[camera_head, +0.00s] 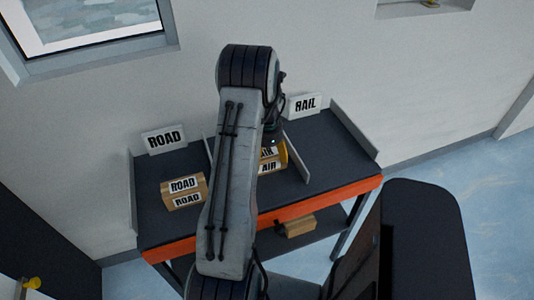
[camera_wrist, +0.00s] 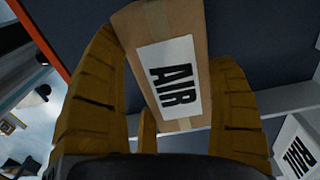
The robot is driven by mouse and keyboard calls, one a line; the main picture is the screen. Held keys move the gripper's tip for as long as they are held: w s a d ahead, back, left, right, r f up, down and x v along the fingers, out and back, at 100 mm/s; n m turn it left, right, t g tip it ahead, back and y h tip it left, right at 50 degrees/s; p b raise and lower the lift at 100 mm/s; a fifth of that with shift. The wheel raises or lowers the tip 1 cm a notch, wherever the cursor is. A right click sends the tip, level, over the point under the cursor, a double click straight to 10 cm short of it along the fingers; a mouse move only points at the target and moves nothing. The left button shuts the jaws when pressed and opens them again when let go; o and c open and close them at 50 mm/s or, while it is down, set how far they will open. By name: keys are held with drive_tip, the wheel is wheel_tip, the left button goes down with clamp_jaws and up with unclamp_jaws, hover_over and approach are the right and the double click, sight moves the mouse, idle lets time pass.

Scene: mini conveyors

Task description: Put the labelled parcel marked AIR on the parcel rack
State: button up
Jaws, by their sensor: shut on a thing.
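The AIR parcel (camera_wrist: 155,25) is a brown box with white AIR labels. In the wrist view it sits between the yellow fingers of my gripper (camera_wrist: 165,65), which is shut on it. In the head view the AIR parcel (camera_head: 268,166) shows just right of my arm, with my gripper (camera_head: 276,150) at it. It is over the middle bay of the parcel rack (camera_head: 335,165), close to the right divider. My arm hides part of the parcel and most of that bay. I cannot tell whether the parcel touches the rack's surface.
A ROAD parcel (camera_head: 186,192) stands in the left bay, before a ROAD sign (camera_head: 163,138). A RAIL sign (camera_head: 305,104) stands behind the empty right bay. A low divider (camera_head: 299,165) separates the middle and right bays. Another box (camera_head: 297,224) lies on the lower shelf.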

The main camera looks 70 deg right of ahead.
drive_tip(key=shift+f, duration=0.2)
drive_tip(key=o, duration=1.1)
drive_tip(key=shift+o, duration=0.2)
wheel_tip(320, 180, up, 12)
drive_tip(key=b, duration=0.4)
drive_tip(key=w+a+r+n+h, duration=0.1)
drive_tip(key=w+a+r+n, duration=0.4)
drive_tip(key=w+a+n, duration=0.5)
drive_tip(key=w+a+r+n+t, duration=0.1)
drive_tip(key=w+a+n, duration=0.1)
drive_tip(key=w+a, duration=0.35)
drive_tip(key=w+a+r+n, duration=0.1)
drive_tip(key=w+a+n, duration=0.15)
drive_tip(key=a, duration=0.55)
drive_tip(key=s+a+f+n+t, duration=0.1)
drive_tip(key=s+a+n, duration=0.2)
drive_tip(key=a+n, duration=0.4)
drive_tip(key=s+a+f+n+t, duration=0.1)
drive_tip(key=s+a+n, duration=0.2)
drive_tip(key=a+n, duration=0.4)
drive_tip(key=a, duration=0.7)
drive_tip(key=shift+t+y, duration=0.3)
drive_tip(key=shift+y, duration=0.1)
